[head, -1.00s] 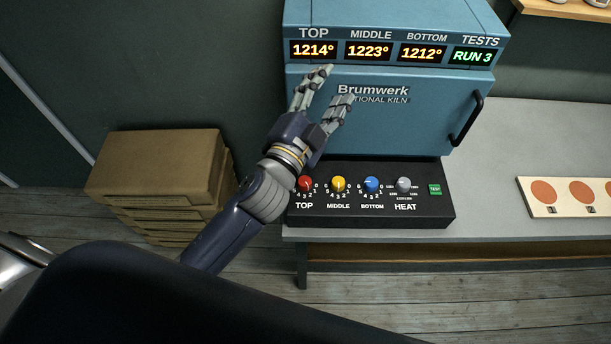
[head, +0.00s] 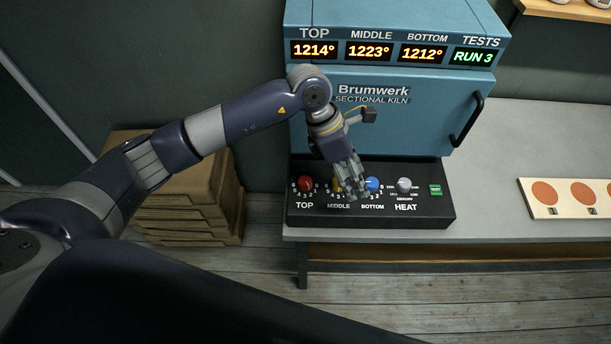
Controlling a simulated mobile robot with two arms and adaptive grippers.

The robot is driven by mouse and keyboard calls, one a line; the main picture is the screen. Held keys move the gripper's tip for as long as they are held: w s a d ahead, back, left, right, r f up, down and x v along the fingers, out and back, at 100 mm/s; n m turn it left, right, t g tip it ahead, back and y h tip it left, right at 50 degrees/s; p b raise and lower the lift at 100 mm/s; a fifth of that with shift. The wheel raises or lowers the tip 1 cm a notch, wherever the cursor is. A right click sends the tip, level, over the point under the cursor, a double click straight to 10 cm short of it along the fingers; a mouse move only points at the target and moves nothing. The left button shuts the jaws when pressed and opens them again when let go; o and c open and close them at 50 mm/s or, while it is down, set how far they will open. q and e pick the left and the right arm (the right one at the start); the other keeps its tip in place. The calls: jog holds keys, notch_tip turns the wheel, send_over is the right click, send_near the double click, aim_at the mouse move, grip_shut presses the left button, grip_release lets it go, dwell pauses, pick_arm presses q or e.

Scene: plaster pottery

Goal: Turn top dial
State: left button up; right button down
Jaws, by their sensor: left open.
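The red TOP dial (head: 305,183) sits at the left end of the black control panel (head: 300,214), in plain view. My left gripper (head: 354,193) points down over the panel, to the right of the red dial. It is open and apart from the red dial. Its fingers hide most of the yellow MIDDLE dial (head: 335,185) and lie close beside the blue BOTTOM dial (head: 373,184); I cannot tell whether they touch either one. My right gripper is not in view.
The blue kiln (head: 420,120) stands behind the panel, its displays reading 1214°, 1223°, 1212° and RUN 3. The grey HEAT dial (head: 404,185) and green TEST button (head: 435,190) are to the right. A board with orange discs (head: 567,197) lies on the grey table (head: 495,170). Brown stacked boxes (head: 200,205) stand left.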

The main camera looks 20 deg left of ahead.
aim_at(305, 180)
pick_arm(q)
jog(key=w+a+y, duration=0.4)
jog(key=a+y, duration=0.1)
jog(key=a, duration=0.7)
jog(key=f+p, duration=0.1)
jog(key=f, duration=0.2)
jog(key=f+p, duration=0.1)
jog(key=f, duration=0.2)
jog(key=f+p, duration=0.2)
jog(key=f, duration=0.2)
jog(key=shift+s+d, duration=0.1)
jog(key=shift+s, duration=0.2)
jog(key=shift+f, duration=0.45)
jog(key=c, duration=1.1)
